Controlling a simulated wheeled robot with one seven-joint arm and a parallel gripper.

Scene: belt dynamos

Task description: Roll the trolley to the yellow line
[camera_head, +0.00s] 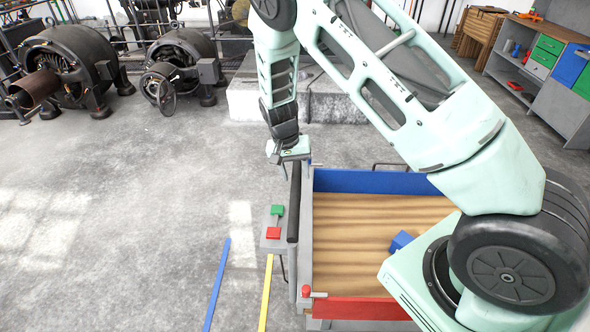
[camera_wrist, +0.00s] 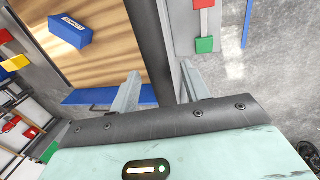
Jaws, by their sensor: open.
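The trolley (camera_head: 345,245) has a wooden deck, a blue far edge, a red near edge and a grey left side. A dark handle bar (camera_head: 294,203) runs along its left side. The yellow line (camera_head: 265,293) lies on the floor left of the trolley. My gripper (camera_head: 290,160) is at the far end of the bar, pointing down. In the wrist view my gripper (camera_wrist: 160,78) is open, and the dark bar (camera_wrist: 148,40) shows between its two fingers. Whether the fingers touch it, I cannot tell. My arm hides the deck's right part.
A blue block (camera_head: 401,241) lies on the deck. A grey plate with a green and a red pad (camera_head: 273,233) juts out left of the bar. A blue line (camera_head: 217,285) lies left of the yellow one. Dynamos (camera_head: 70,62) stand back left; the left floor is clear.

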